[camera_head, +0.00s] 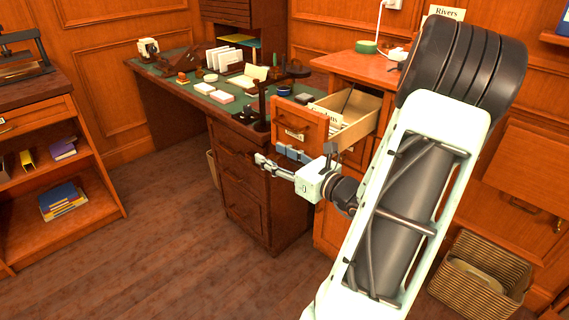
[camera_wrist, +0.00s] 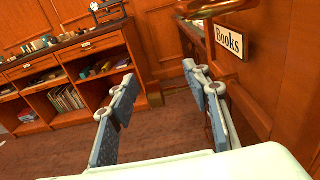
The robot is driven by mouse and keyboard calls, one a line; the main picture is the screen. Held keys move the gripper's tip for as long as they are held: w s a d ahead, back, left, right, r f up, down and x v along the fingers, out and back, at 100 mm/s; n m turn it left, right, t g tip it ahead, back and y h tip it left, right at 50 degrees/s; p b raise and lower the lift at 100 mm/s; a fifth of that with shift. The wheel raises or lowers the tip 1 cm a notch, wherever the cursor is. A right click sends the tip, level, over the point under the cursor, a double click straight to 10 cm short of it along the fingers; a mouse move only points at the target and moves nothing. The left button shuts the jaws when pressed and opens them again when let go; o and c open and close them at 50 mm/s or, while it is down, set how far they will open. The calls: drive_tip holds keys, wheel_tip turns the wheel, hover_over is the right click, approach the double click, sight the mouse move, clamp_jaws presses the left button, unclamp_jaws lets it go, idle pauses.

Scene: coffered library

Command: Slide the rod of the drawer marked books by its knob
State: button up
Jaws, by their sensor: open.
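In the wrist view a white plate reading "Books" (camera_wrist: 229,42) is fixed on an orange wooden face at the upper right. A curved brass part (camera_wrist: 212,8) shows above it, cut off by the top edge; I cannot tell whether it is the knob. My gripper (camera_wrist: 158,90) is open, with nothing between its blue-padded fingers, and the plate lies beyond its right finger. In the head view my gripper (camera_head: 278,161) is just below and in front of a pulled-out drawer (camera_head: 302,124) with a brass fitting on its front. No rod is clearly visible.
A dark desk (camera_head: 240,127) with a green top carries papers and small items to the left of the open drawer. A wicker basket (camera_head: 482,276) stands at the lower right. A low bookcase (camera_head: 62,186) is at the left. The floor between is clear.

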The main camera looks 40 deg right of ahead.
sight(290, 146)
drive_tip(key=shift+w, duration=0.2)
clamp_jaws()
idle(0.3)
drive_tip(key=shift+w+d+p, duration=0.15)
drive_tip(key=shift+d+p, duration=0.3)
drive_tip(key=shift+d, duration=2.45)
